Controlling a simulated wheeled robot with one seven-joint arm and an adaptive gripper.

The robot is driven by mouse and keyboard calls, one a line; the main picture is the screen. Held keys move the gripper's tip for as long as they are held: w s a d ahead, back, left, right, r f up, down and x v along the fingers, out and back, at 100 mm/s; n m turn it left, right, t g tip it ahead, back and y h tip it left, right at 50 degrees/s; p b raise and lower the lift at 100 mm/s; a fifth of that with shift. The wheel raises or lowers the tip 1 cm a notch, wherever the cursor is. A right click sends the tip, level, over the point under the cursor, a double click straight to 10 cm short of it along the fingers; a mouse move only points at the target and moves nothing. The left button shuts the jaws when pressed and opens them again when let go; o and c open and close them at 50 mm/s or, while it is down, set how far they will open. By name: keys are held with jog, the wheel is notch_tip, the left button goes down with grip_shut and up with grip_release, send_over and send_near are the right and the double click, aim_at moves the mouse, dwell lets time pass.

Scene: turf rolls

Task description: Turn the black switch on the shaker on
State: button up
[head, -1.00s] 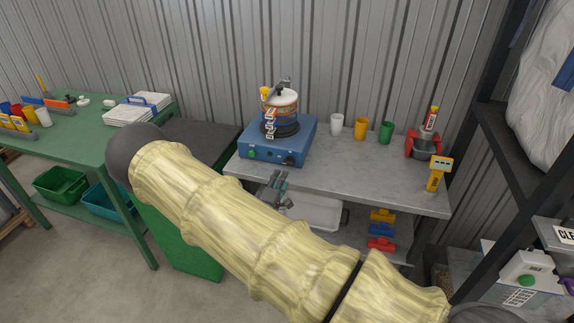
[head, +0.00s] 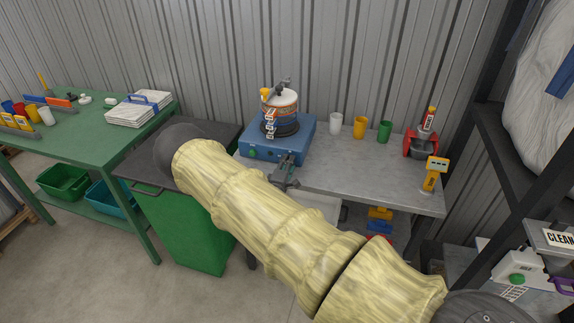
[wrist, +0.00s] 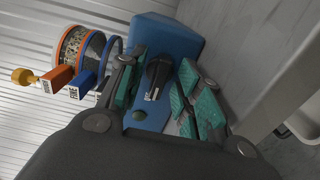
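The blue shaker (head: 262,150) stands at the left end of the grey table, with a stack of sieves (head: 280,112) on top. Its black switch (wrist: 157,76) shows in the wrist view on the blue front face, near a round green button (wrist: 139,115). My gripper (head: 287,168) is at the right part of the shaker's front, hiding the switch in the head view. In the wrist view my gripper (wrist: 162,92) is open, its teal-padded fingers on either side of the switch. I cannot tell whether they touch it.
White, yellow and green cups (head: 360,127) stand right of the shaker, then a red-and-grey device (head: 420,143) and a yellow meter (head: 434,174). The grey tabletop (head: 340,175) is clear in front of the cups. A green cart (head: 185,225) stands to the left.

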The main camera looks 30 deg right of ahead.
grip_shut()
jog(key=shift+a, duration=0.15)
